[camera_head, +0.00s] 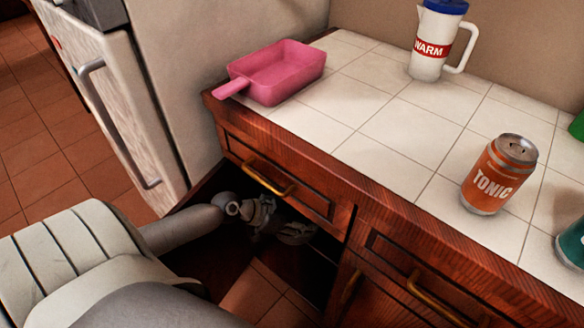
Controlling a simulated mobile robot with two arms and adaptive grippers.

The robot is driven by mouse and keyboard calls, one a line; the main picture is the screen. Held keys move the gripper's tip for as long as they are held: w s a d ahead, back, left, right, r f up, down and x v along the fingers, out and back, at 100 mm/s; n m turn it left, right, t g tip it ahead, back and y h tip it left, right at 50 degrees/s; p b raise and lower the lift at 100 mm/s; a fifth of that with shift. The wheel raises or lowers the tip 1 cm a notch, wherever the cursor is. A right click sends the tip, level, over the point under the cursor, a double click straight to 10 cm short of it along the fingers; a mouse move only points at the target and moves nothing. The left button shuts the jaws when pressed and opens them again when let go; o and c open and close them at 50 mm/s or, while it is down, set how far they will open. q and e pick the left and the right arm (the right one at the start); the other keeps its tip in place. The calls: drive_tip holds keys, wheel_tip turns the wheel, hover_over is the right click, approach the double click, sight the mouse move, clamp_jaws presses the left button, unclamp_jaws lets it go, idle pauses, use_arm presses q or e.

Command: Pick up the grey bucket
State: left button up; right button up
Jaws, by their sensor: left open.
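My left gripper (290,231) reaches in from the left, below the counter, in front of a dark open cabinet space (318,262). It is open, and its fingers point into the shadow under the drawer. I cannot make out a grey bucket; the inside of the cabinet is too dark and partly hidden by my gripper and arm. My right gripper is not in view.
A tiled counter (372,130) holds a pink pan (275,72), a white jug (432,45) and an orange tonic can (499,175). A drawer with a brass handle (268,178) is just above my gripper. A fridge (125,95) stands at left.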

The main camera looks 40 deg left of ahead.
use_arm(q)
drive_tip(key=v, duration=1.1)
drive_tip(key=shift+s+a+r, duration=0.15)
drive_tip(key=shift+s+r, duration=0.05)
